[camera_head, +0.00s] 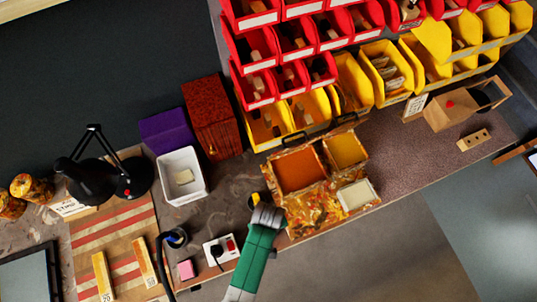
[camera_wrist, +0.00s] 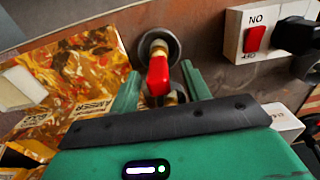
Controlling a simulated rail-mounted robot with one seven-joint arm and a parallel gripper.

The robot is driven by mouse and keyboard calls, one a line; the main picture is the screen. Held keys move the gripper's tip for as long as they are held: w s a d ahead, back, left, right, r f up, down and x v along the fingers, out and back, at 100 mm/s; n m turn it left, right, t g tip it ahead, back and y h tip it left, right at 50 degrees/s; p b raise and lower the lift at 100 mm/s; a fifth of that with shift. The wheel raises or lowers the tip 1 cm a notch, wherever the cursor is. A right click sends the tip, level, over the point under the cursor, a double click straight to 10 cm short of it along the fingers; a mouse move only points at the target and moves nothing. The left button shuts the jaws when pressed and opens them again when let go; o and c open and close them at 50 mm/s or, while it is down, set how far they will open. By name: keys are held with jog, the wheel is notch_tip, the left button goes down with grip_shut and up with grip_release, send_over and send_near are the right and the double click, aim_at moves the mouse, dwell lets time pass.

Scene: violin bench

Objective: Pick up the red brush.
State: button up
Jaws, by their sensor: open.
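The red brush (camera_wrist: 158,76) shows in the wrist view as a red handle with a brass-coloured part at its far end, against a round dark grey piece (camera_wrist: 160,46). How these parts join I cannot tell. My gripper (camera_wrist: 159,82) is open, its two green fingers on either side of the red handle. I cannot tell whether either finger touches it. The handle's near end is partly hidden by my gripper. In the head view my gripper (camera_head: 265,214) is over the bench's front part, left of a mottled open box, and I cannot make out the brush there.
The mottled box (camera_head: 310,212) is close on the right, with orange and yellow compartments. A white socket block (camera_head: 210,246) with a red switch and black plug stands to the left. A white bin (camera_head: 182,160) stands farther back. Red and yellow bins line the back.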

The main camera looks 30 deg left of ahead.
notch_tip(320, 180, down, 3)
jog(key=shift+r, duration=0.2)
jog(key=shift+w, duration=0.1)
jog(key=shift+c, duration=0.5)
grip_shut()
jog(key=shift+r, duration=0.15)
notch_tip(320, 180, up, 10)
jog(key=shift+f+p, duration=0.1)
jog(key=shift+p, duration=0.4)
